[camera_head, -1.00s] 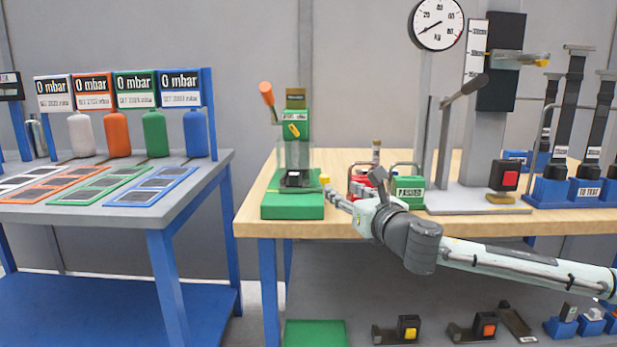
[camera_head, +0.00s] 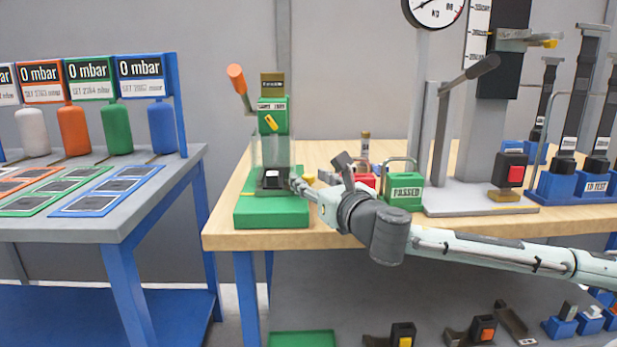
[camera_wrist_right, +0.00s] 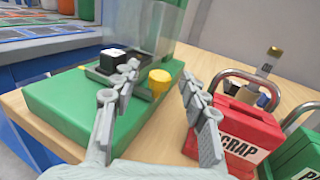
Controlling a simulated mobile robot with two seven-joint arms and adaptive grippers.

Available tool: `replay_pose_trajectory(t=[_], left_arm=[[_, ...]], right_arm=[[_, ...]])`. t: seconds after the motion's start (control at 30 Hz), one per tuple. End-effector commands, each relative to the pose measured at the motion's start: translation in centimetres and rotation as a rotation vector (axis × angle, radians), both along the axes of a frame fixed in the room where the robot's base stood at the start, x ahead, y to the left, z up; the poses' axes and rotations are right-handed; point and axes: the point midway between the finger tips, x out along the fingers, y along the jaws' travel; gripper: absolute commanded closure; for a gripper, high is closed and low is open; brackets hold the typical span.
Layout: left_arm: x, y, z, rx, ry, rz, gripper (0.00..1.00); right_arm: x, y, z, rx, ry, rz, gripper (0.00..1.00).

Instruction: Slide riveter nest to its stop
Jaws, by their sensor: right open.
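The riveter (camera_head: 272,132) stands on a green base (camera_head: 272,214) at the left end of the wooden bench, with an orange-tipped lever and a clear guard. Its dark nest (camera_wrist_right: 100,73) carries a black block with a white top; the block also shows in the head view (camera_head: 271,177). A yellow knob (camera_wrist_right: 158,84) sits at the nest's right side. My right gripper (camera_wrist_right: 160,78) is open, with its fingers on either side of the knob; I cannot tell if they touch it. In the head view its fingertips partly hide the nest's right side. My left gripper is not in view.
A red SCRAP box (camera_wrist_right: 240,135) stands close to the right finger, with a green PASSED box (camera_head: 404,190) beside it. A gauge press with a grey base (camera_head: 470,197) stands further right. A separate grey table with coloured bottles (camera_head: 118,128) is on the left.

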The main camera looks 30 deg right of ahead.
Motion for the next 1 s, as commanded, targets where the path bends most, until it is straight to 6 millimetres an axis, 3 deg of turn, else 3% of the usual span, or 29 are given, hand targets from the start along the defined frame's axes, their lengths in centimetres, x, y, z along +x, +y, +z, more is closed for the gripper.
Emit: replay_pose_trajectory(t=[0.33, 0.7, 1.0], left_arm=[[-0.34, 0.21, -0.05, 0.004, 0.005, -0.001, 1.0], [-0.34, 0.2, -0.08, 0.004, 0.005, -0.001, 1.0], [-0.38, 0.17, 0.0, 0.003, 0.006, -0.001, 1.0]], right_arm=[[-0.06, 0.05, -0.02, 0.001, 0.001, -0.001, 0.56], [-0.05, 0.04, -0.02, 0.001, 0.001, -0.001, 1.0], [0.01, -0.01, 0.07, 0.001, 0.0, -0.001, 1.0]])
